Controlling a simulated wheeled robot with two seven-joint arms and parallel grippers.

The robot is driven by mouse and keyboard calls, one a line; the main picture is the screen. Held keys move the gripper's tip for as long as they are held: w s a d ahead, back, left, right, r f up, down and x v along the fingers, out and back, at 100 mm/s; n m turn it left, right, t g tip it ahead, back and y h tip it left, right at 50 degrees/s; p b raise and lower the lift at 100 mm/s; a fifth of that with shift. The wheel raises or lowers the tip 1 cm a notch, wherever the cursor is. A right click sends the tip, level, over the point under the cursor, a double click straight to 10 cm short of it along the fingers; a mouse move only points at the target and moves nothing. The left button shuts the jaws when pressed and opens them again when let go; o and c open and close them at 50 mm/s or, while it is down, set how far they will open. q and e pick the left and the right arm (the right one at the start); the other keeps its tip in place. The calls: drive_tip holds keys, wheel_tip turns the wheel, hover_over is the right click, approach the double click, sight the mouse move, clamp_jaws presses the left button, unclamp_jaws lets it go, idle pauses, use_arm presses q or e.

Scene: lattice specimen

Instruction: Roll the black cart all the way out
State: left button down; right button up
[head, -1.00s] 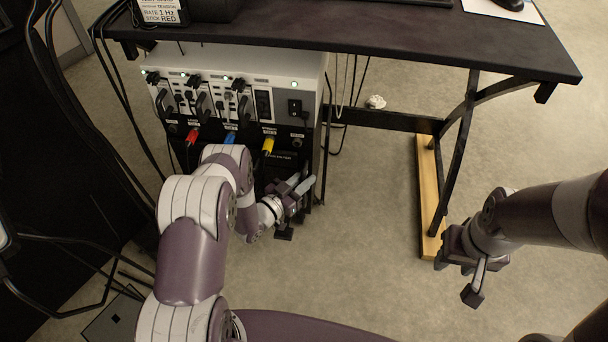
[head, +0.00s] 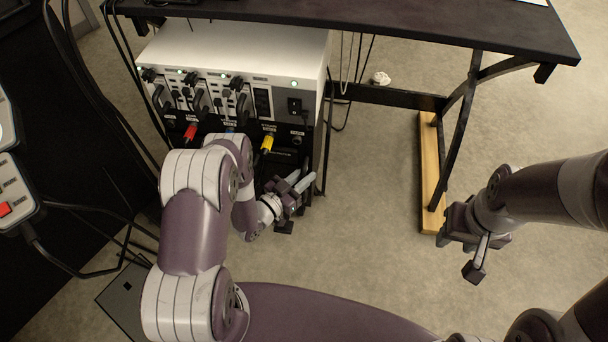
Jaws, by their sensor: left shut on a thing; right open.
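The black cart (head: 318,150) stands under the desk at the left, with a white and grey instrument box (head: 245,52) on top. Red and yellow plugs (head: 267,143) sit in its front; my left arm covers much of the lower front. My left gripper (head: 297,190) is at the cart's lower right front, shut on a part of the cart that the fingers and arm mostly hide. My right gripper (head: 474,254) is open and empty over the bare floor at the right, apart from the cart.
The dark desk (head: 400,27) overhangs the cart's rear. Its right leg stands on a wooden strip (head: 431,165). Cables hang at the cart's left and behind it. A power strip (head: 15,198) shows at the left edge. Floor (head: 365,220) between the cart and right arm is clear.

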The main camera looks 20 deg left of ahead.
use_arm(q)
drive_tip(key=c, duration=1.2)
unclamp_jaws()
drive_tip(key=shift+s+d+f, duration=0.1)
drive_tip(key=shift+s+f, duration=0.1)
drive_tip(key=shift+s, duration=0.15)
drive_tip(key=shift+o, duration=0.2)
drive_tip(key=shift+r, duration=0.1)
drive_tip(key=p+v, duration=0.3)
drive_tip(key=v, duration=0.9)
drive_tip(key=shift+s+a+p, duration=0.25)
drive_tip(key=shift+s+p, duration=0.05)
